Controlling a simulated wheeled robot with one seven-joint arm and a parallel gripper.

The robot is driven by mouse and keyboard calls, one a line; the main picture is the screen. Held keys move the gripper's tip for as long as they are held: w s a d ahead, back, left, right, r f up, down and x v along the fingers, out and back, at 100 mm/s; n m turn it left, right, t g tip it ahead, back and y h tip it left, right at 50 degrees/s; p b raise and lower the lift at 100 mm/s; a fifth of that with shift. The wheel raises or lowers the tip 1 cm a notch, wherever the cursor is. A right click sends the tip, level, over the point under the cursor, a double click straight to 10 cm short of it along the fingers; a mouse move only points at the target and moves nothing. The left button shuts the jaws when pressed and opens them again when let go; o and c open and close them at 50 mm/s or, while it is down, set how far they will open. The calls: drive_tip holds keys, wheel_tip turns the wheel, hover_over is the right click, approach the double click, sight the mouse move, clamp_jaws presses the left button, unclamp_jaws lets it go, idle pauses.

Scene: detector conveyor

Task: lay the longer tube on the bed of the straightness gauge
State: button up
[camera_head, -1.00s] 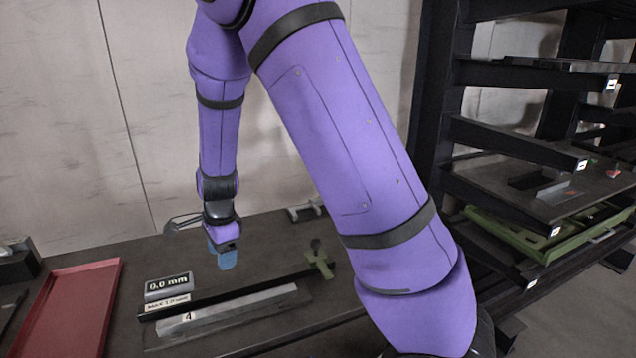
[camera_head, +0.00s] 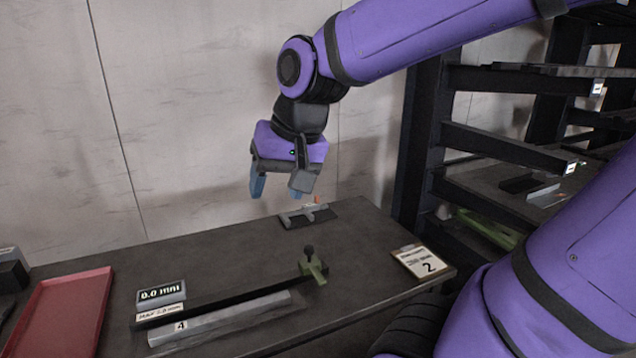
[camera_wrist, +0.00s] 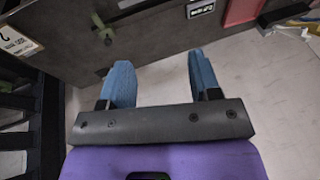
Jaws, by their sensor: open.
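The straightness gauge (camera_head: 225,318) lies on the bench, with a long pale bar marked 4, a dark rail behind it and a green clamp-like part (camera_head: 313,267) at its right end. Its display (camera_head: 161,293) reads 0.0 mm; the wrist view shows the display too (camera_wrist: 200,8). I cannot make out a longer tube in either current view. My gripper (camera_head: 279,186) is raised above the bench's far edge, open and empty, its blue fingers apart. In the wrist view my gripper (camera_wrist: 162,75) has only floor and bench edge between its fingers.
A red tray (camera_head: 62,318) is at the left of the bench. A grey fixture (camera_head: 306,215) stands near the back edge. A clipboard marked 2 (camera_head: 424,262) lies at the right. A dark rack (camera_head: 500,145) stands beyond it.

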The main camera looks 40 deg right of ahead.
drive_tip(key=s+d+r+n+t+h, duration=0.1)
drive_tip(key=s+r+n, duration=0.1)
drive_tip(key=s+n, duration=0.2)
drive_tip(key=s, duration=0.3)
drive_tip(key=shift+s+d+h, duration=0.25)
drive_tip(key=shift+h, duration=0.05)
idle(0.9)
